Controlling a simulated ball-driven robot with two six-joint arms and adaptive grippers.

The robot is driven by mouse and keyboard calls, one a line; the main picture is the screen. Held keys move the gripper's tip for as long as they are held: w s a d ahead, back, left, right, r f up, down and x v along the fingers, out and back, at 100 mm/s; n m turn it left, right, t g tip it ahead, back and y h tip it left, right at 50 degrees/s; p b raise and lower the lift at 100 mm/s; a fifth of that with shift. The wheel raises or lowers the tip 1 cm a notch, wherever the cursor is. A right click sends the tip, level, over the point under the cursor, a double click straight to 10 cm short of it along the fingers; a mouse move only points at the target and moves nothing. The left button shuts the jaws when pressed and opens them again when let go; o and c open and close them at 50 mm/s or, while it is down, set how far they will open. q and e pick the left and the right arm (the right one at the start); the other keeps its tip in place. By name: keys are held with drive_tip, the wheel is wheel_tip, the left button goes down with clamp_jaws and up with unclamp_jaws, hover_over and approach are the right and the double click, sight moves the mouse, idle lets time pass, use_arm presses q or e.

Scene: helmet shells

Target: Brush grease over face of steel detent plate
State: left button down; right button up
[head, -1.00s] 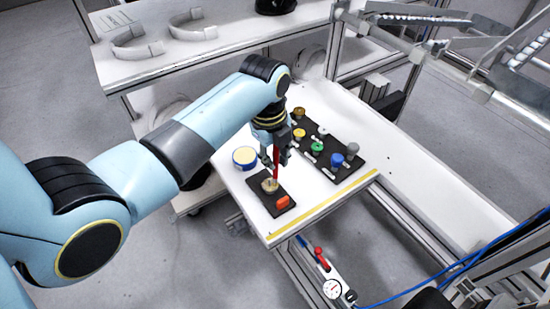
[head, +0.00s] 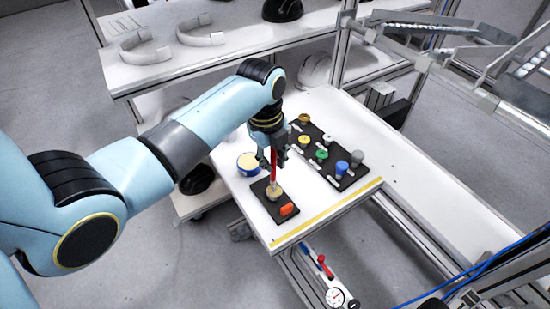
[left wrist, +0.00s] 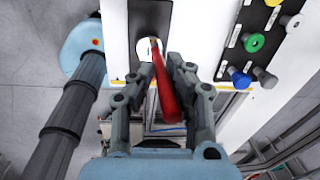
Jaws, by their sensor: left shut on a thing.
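My left gripper (head: 273,160) is shut on a red-handled brush (head: 273,173), held nearly upright. In the left wrist view the red handle (left wrist: 168,95) lies between the fingers of the left gripper (left wrist: 163,78). The brush's lower end is at a small round tan piece, which appears to be the detent plate (head: 273,195), on a black base (head: 264,207). Whether the bristles touch its face cannot be told. In the left wrist view the round piece (left wrist: 146,47) is partly hidden by the handle. My right gripper is not in view.
A blue tub with cream-coloured contents (head: 248,164) stands left of the gripper. A black board (head: 335,170) with several coloured knobs lies to the right. The white bench (head: 318,205) is bare between them.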

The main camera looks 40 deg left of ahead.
use_arm(q)
drive_tip(key=shift+s+a, duration=0.15)
drive_tip(key=shift+s, duration=0.2)
drive_tip(key=shift+s, duration=0.3)
drive_tip(key=shift+s+d, duration=0.25)
drive_tip(key=shift+s+d, duration=0.2)
drive_tip(key=shift+d, duration=0.1)
drive_tip(key=shift+d, duration=0.3)
drive_tip(key=shift+d, duration=0.15)
drive_tip(key=shift+w+d, duration=0.15)
drive_tip(key=shift+d, duration=0.1)
